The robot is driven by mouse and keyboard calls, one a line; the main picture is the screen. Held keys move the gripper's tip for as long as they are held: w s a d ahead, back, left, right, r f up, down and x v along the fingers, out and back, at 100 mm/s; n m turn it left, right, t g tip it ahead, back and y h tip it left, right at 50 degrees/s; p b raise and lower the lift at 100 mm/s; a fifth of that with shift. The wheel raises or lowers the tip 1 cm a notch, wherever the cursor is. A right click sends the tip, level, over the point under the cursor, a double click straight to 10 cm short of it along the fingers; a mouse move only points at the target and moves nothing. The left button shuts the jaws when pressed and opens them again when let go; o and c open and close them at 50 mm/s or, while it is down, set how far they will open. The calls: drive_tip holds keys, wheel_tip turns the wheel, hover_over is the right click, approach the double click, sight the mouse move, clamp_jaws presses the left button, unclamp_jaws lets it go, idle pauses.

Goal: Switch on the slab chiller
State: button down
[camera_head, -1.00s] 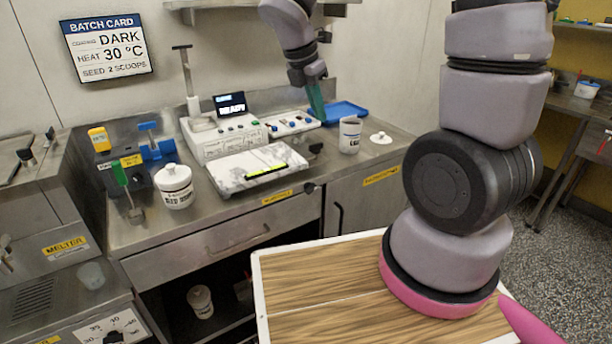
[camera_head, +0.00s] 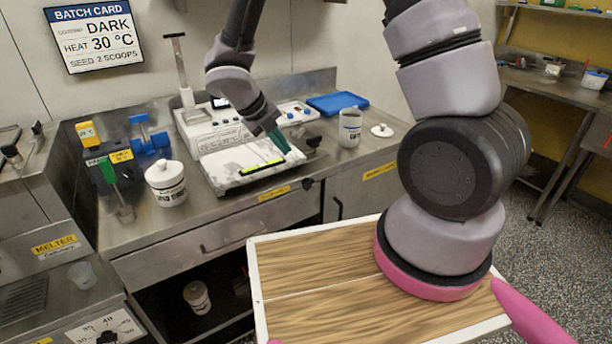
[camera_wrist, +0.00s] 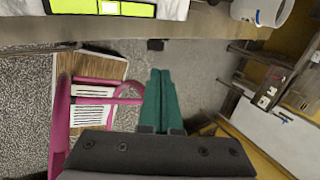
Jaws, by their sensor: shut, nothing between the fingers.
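The white marbled slab (camera_head: 232,167) lies on the counter with a yellow-green strip (camera_head: 262,194) along its front. The strip also shows in the wrist view (camera_wrist: 125,9). A small black knob (camera_head: 307,183) sits on the counter's front edge, right of a yellow label (camera_head: 274,194) too small to read. What seems the same knob shows in the wrist view (camera_wrist: 156,45), just beyond my fingertips. My gripper (camera_head: 284,149) has green fingers, shut and empty, pointing down over the slab's right end. In the wrist view the fingers (camera_wrist: 161,72) lie together, apart from the knob.
A lidded jar (camera_head: 166,184) stands left.

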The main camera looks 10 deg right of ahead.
approach(313, 174)
drive_tip(key=f, duration=0.2)
drive_tip(key=s+d+f, duration=0.1)
drive_tip(key=f, duration=0.1)
drive_tip(key=d+f, duration=0.1)
drive_tip(key=f, duration=0.1)
drive_tip(key=shift+s+f, duration=0.25)
drive_tip(key=shift+f, duration=0.05)
drive_tip(key=shift+w+d+r+y, duration=0.1)
drive_tip(key=shift+d+y, duration=0.15)
drive_tip(key=shift+y, duration=0.55)
drive_tip(key=shift+w+d+g+y, duration=0.1)
drive_tip(key=shift+d+g+y, duration=0.35)
drive_tip(key=shift+y, duration=0.45)
drive_tip(key=shift+d+g+y, duration=0.1)
drive_tip(key=shift+g+y, duration=0.15)
drive_tip(key=shift+y, duration=0.35)
drive_tip(key=shift+w, duration=0.1)
drive_tip(key=shift+d, duration=0.1)
drive_tip(key=shift+w+d+f, duration=0.15)
drive_tip(key=shift+d+f, duration=0.1)
drive_tip(key=shift+d, duration=0.1)
drive_tip(key=shift+a, duration=0.15)
